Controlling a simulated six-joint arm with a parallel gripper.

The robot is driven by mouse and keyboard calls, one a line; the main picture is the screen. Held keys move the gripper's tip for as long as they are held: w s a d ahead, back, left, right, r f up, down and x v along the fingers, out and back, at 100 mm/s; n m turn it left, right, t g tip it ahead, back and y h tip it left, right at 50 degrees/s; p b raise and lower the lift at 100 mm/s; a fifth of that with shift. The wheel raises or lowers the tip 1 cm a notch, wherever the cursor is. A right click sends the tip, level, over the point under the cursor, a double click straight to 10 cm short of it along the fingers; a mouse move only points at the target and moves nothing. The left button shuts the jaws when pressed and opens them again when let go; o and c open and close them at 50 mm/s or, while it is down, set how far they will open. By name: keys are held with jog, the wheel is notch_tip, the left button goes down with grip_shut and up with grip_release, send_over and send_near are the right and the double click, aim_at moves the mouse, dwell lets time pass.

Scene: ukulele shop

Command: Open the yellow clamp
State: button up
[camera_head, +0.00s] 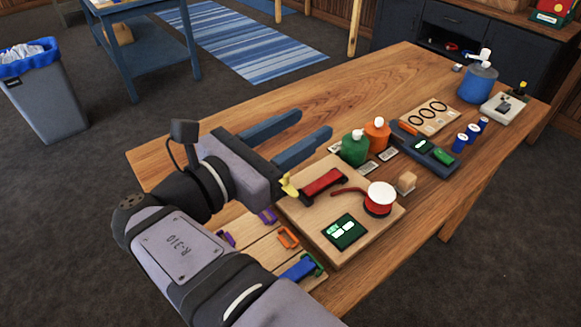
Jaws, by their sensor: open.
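The yellow clamp (289,188) is small. It shows at the left edge of the light wooden board, by the left end of a red block-like piece (322,182). Part of it is hidden behind my gripper's body, and I cannot tell whether its jaws are open or shut. My gripper (313,124) has two long blue fingers spread apart with nothing between them. They point to the upper right over the table, beyond the yellow clamp in the picture.
The wooden board (340,253) also bears a red-and-white spool (380,198) and a green display device (346,231). Purple (267,215), orange (288,237) and other clamps lie left of it. Green (354,147) and orange (377,133) bottles stand behind. The table's far left is bare.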

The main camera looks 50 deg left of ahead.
aim_at(287, 182)
jog(key=s+a+f+n+g+y, duration=0.1)
jog(key=s+a+f+n+y, duration=0.1)
jog(key=a+f+n+y, duration=0.2)
notch_tip(287, 182, down, 5)
jog(key=shift+a+r+g+y, duration=0.15)
jog(key=shift+a+g+y, duration=0.2)
jog(key=shift+y, duration=0.75)
notch_tip(287, 182, down, 8)
jog(key=shift+f, duration=0.1)
jog(key=x, duration=0.7)
jog(key=shift+w+a+p, duration=0.15)
jog(key=shift+w+p, duration=0.1)
jog(key=shift+p, duration=0.15)
